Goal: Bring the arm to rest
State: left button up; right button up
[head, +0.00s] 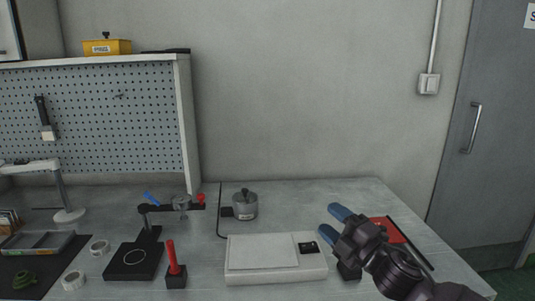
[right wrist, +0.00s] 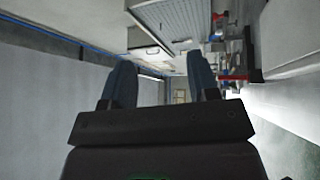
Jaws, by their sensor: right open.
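My right gripper (head: 333,223) comes in from the lower right in the head view. It hangs in the air over the right part of the bench, in front of a red flat item (head: 389,229). Its two blue fingers stand apart with nothing between them. In the right wrist view the open fingers (right wrist: 161,88) also show empty, with the bench and pegboard tilted in the background. My left gripper does not show in either view.
The bench (head: 330,195) holds a white flat device (head: 262,258), a grey lidded pot (head: 245,205), a black stand (head: 132,262), a red-handled tool (head: 173,258) and a grey tray (head: 38,243). A pegboard (head: 100,110) stands behind; a door (head: 485,130) is at right.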

jog(key=s+d+f+m+h+p, duration=0.1)
jog(key=s+d+f+m+h, duration=0.3)
jog(key=s+f+m, duration=0.4)
jog(key=s+d+f+m+h+p, duration=0.25)
jog(key=s+f+m+h, duration=0.35)
jog(key=m, duration=0.3)
pick_arm(q)
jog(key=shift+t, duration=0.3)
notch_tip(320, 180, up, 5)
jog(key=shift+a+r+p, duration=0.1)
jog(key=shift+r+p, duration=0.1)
jog(key=shift+p, duration=0.5)
pick_arm(e)
jog(key=s+d+f+m+g+h, duration=0.1)
jog(key=s+f, duration=0.5)
jog(key=s, duration=0.6)
jog(key=s+d+f+m+g+h, duration=0.1)
jog(key=s+d+f+m+g, duration=0.3)
jog(key=s+f, duration=0.3)
jog(key=s+d+m, duration=0.1)
jog(key=s, duration=0.4)
jog(key=shift+d+f+h, duration=0.2)
jog(key=shift+h, duration=0.1)
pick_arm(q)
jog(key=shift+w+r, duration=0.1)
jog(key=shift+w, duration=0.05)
